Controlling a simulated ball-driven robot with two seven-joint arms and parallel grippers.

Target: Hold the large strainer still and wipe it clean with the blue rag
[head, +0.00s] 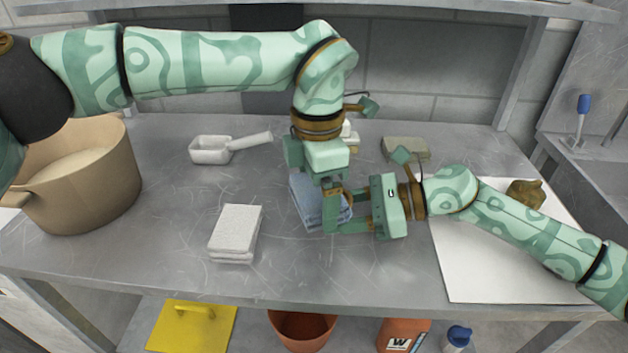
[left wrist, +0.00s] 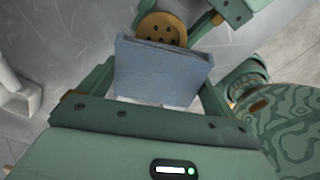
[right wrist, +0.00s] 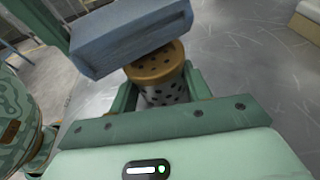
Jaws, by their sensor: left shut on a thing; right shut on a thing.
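The large strainer (right wrist: 162,72), a grey perforated cylinder with a brass top, is between the fingers of my right gripper (head: 352,212), which is shut on it. Its brass, holed end (left wrist: 160,28) shows in the left wrist view. My left gripper (head: 328,198) points down and is shut on the blue rag (head: 306,204), a thick folded block. In the right wrist view the rag (right wrist: 132,35) lies close beside the strainer's top and overlaps it; I cannot tell whether they touch. In the head view my grippers mostly hide the strainer.
A tan pot (head: 85,185) stands at the left. A white scoop (head: 212,150) and a pale block stack (head: 236,234) lie on the metal table (head: 170,230). A grey-green block (head: 405,148) is behind. At right, a brass object (head: 525,193) sits on a white sheet (head: 480,270).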

